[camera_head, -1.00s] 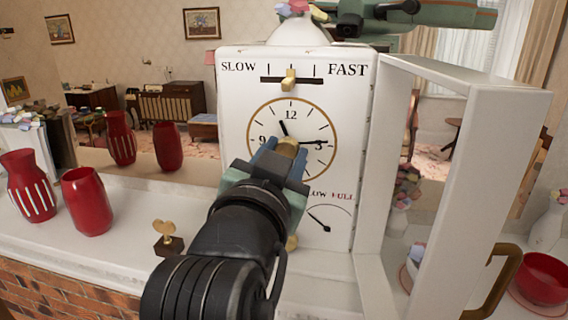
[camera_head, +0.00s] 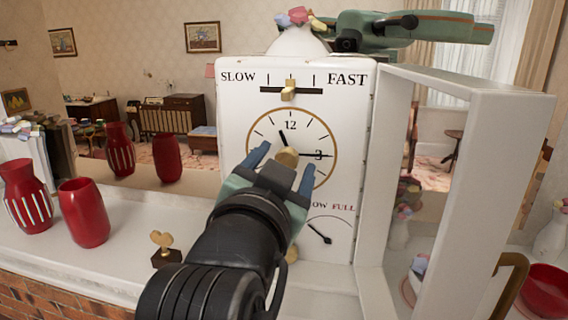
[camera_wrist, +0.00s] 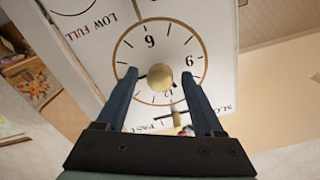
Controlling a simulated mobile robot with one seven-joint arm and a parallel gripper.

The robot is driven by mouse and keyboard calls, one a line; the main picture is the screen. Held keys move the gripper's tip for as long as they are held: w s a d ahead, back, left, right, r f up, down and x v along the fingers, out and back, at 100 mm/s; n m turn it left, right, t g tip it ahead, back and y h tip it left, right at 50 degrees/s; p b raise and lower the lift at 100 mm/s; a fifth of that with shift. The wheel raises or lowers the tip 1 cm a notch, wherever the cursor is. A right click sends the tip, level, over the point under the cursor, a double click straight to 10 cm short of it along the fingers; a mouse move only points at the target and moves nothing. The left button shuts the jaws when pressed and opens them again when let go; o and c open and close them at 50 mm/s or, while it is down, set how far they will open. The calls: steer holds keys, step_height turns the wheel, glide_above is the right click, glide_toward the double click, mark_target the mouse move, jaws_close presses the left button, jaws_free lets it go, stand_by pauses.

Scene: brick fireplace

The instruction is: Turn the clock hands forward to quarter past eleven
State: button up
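The white clock (camera_head: 236,120) faces me, with a gold-rimmed dial that also shows upside down in the wrist view (camera_wrist: 135,42). The short hand (camera_head: 283,139) points near eleven and the long hand (camera_head: 312,156) points at three. A gold knob (camera_head: 288,157) sits at the dial's centre; it also shows in the wrist view (camera_wrist: 160,77). My gripper (camera_head: 284,162) is open in front of the dial. Its blue fingers stand apart on either side of the knob, with gaps between them and it. My gripper hides the lower dial in the head view.
The clock's white door frame (camera_head: 460,180) stands open at the right. A gold key (camera_head: 162,240) on a dark base and red vases (camera_head: 82,212) are on the mantel at the left. A SLOW–FAST slider (camera_head: 288,92) is above the dial.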

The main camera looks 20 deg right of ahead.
steer(key=b+v, duration=0.7)
steer(key=v, duration=0.6)
steer(key=shift+a+r, duration=0.1)
stand_by(0.4)
steer(key=s+a+r+n+t+y, duration=0.1)
steer(key=a+r+n+t+y, duration=0.7)
steer(key=r+n+t+y, duration=0.2)
steer(key=shift+s+a+r+n+t, duration=0.2)
steer(key=shift+a+n+t, duration=0.15)
steer(key=shift+n+t, duration=0.65)
